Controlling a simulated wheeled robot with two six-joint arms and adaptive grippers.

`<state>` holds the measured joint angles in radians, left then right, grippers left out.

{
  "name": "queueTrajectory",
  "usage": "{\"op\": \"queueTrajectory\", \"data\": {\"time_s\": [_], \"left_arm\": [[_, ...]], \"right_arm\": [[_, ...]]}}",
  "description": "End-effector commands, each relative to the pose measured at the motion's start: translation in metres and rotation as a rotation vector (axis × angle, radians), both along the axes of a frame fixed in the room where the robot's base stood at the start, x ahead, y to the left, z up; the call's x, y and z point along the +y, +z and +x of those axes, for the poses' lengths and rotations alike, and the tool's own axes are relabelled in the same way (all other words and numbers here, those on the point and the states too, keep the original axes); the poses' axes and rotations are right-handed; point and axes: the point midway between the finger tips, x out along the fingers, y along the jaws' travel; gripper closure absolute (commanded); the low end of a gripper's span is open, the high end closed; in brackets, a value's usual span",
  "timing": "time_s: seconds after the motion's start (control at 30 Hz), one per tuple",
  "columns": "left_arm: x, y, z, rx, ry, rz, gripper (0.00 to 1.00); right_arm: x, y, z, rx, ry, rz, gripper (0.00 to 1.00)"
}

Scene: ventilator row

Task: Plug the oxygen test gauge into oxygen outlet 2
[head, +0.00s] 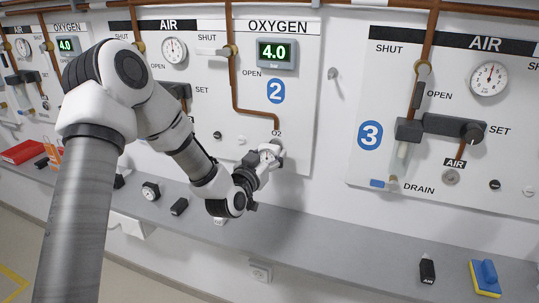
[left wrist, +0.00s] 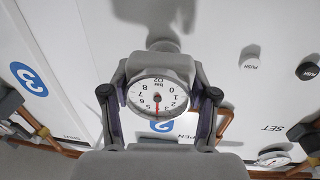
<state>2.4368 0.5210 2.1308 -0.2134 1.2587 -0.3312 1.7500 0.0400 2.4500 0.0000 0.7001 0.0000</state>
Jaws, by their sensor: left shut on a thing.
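My left gripper (head: 262,165) is at the wall panel, just below the O2 label of panel 2. It is shut on the oxygen test gauge (left wrist: 160,92), with one finger on each side. The gauge's round white dial is marked O2 and bar, and appears upside down in the left wrist view. Its red needle points away from 0, around mid-scale. The gauge's nose (left wrist: 163,45) reaches to the white panel. Oxygen outlet 2 is hidden behind the gauge, so I cannot see how deep the nose sits. My right gripper is out of view.
A copper pipe (head: 235,85) runs down to the O2 spot, beside the blue 2 sign (head: 276,91). The oxygen display (head: 276,54) reads 4.0. The grey shelf (head: 330,245) below holds several small items, including a black AIR piece (head: 427,269) and a blue-yellow block (head: 486,278).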

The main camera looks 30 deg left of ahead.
Motion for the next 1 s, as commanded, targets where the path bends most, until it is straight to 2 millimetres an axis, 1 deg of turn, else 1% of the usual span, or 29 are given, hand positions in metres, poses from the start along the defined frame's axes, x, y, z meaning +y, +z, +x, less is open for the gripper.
{"op": "queueTrajectory", "data": {"time_s": [0.2,0.23,0.3,0.67,0.77,0.9,1.0], "left_arm": [[0.000,0.001,0.000,-0.002,-0.001,0.000,0.97],[0.000,0.001,0.000,-0.002,-0.001,0.001,0.34],[0.000,0.001,0.000,-0.002,-0.001,0.000,0.12],[0.000,0.000,-0.003,0.000,0.000,-0.001,0.12],[-0.002,0.000,-0.015,0.001,0.000,-0.003,0.12],[-0.005,0.000,-0.044,-0.001,0.001,-0.005,0.12],[-0.008,0.000,-0.062,-0.001,0.000,-0.004,0.12]], "right_arm": [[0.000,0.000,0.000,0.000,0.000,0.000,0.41],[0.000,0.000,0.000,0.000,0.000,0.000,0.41],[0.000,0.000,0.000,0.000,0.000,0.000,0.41],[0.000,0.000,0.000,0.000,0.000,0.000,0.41],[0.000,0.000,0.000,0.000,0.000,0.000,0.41],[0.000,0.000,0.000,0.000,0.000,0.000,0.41],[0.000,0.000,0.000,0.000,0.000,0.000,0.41]]}}
